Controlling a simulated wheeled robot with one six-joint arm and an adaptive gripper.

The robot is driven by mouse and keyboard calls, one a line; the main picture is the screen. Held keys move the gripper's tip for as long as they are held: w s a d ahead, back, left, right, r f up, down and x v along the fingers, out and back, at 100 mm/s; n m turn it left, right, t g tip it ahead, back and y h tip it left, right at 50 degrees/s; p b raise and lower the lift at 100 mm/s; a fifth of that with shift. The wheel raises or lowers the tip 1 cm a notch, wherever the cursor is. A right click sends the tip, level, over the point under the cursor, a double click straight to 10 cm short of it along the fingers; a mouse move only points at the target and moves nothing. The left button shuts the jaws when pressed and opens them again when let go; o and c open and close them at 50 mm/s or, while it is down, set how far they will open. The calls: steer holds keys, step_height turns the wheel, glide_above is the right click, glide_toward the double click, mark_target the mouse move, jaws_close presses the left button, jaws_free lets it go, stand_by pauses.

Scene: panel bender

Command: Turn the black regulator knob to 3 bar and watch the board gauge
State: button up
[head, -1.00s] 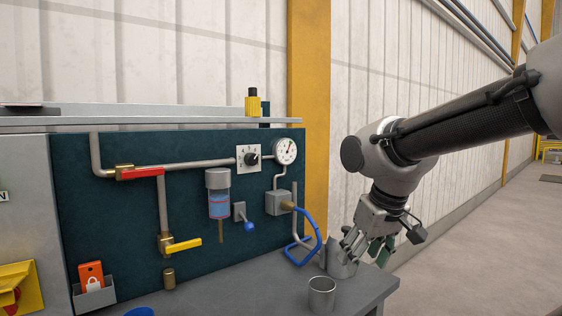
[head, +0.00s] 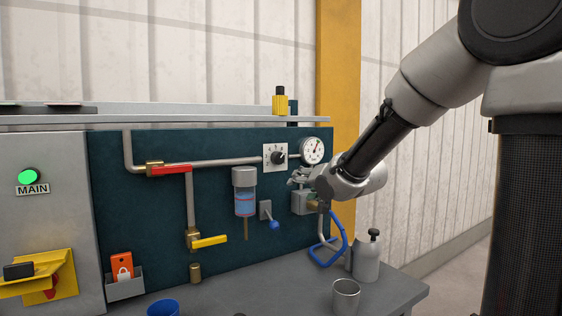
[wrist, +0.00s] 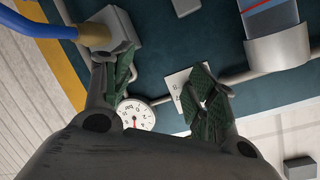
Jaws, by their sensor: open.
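The black regulator knob (head: 278,157) sits on a white square dial plate (head: 268,150) on the dark board. Its scale is too small to read. The round white board gauge (head: 312,150) is just right of it; its exact reading cannot be told. My gripper (head: 294,179) is open and empty, just below and right of the knob, apart from it. In the wrist view my gripper (wrist: 163,72) has its fingers spread, with the gauge (wrist: 135,115) between them. The right finger covers much of the dial plate (wrist: 178,82) and hides the knob.
The pipe with the red-handled valve (head: 170,169) and the filter bowl (head: 245,190) are left of my gripper. A blue-tipped lever (head: 272,223) and a blue hose loop (head: 335,250) are below. A bottle (head: 367,258) and a metal cup (head: 346,296) stand on the bench.

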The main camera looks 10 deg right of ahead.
mark_target(279, 159)
steer(key=w+a+r+t, duration=0.1)
steer(key=w+r, duration=0.1)
steer(key=w, duration=0.1)
steer(key=w+a+r+m+t+y, duration=0.1)
steer(key=w+a+r, duration=0.1)
steer(key=w, duration=0.1)
steer(key=w+a+r+t+y, duration=0.1)
steer(key=w+a+r, duration=0.1)
steer(key=w, duration=0.1)
steer(key=shift+w+r+m, duration=0.1)
steer(key=shift+w+m, duration=0.2)
steer(key=shift+m, duration=0.1)
steer(key=shift+c, duration=0.2)
steer(key=c, duration=1)
